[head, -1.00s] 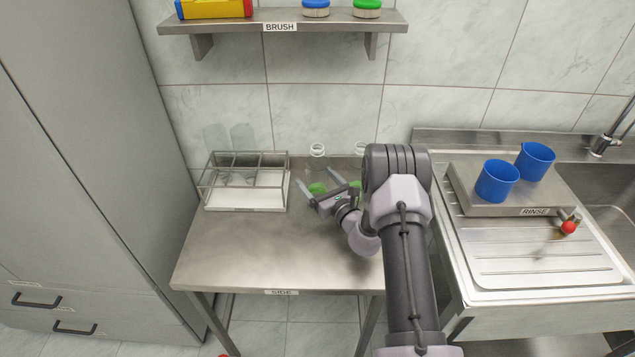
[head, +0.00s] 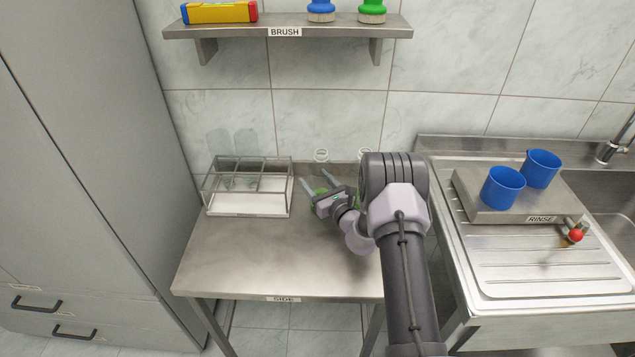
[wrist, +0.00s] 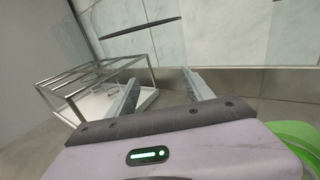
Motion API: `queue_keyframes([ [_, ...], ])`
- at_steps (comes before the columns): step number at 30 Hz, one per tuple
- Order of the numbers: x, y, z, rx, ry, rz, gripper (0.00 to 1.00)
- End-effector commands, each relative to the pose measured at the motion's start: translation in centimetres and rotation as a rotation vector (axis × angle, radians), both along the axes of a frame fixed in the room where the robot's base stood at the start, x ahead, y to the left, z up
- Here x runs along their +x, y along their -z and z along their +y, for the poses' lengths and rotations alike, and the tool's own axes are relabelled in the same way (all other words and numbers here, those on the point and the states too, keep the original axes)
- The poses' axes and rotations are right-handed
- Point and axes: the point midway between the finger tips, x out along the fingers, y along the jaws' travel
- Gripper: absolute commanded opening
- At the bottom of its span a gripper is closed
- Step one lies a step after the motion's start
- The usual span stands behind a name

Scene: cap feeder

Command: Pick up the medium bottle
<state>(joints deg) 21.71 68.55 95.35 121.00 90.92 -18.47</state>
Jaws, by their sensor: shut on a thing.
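A clear bottle (head: 321,155), which I take as the medium bottle, stands at the back of the side table. Its pale neck ring shows behind my gripper; its body is see-through and hard to make out. A second clear bottle neck (head: 364,154) shows to its right, mostly hidden by my arm. My gripper (head: 319,179) is at the first bottle, with its fingers shut on it. Green shows near the gripper, partly hidden.
A wire-framed rack (head: 249,212) with a white base stands left on the side table (head: 250,262); it also shows in the wrist view (wrist: 147,98). The table's front is clear. The sink with two blue cups (head: 502,187) is at right. A brush shelf (head: 230,31) hangs above.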

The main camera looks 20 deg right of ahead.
Motion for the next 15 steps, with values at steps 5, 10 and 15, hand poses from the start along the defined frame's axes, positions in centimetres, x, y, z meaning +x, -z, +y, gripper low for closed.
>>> queue_keyframes([
  [5, 0.0, -2.5, 0.0, 0.0, 0.0, -0.002, 0.22],
  [10, -1.8, -3.8, -0.6, 0.002, 0.002, 0.002, 0.22],
  [15, -5.9, -4.1, -1.7, 0.002, 0.003, 0.003, 0.22],
])
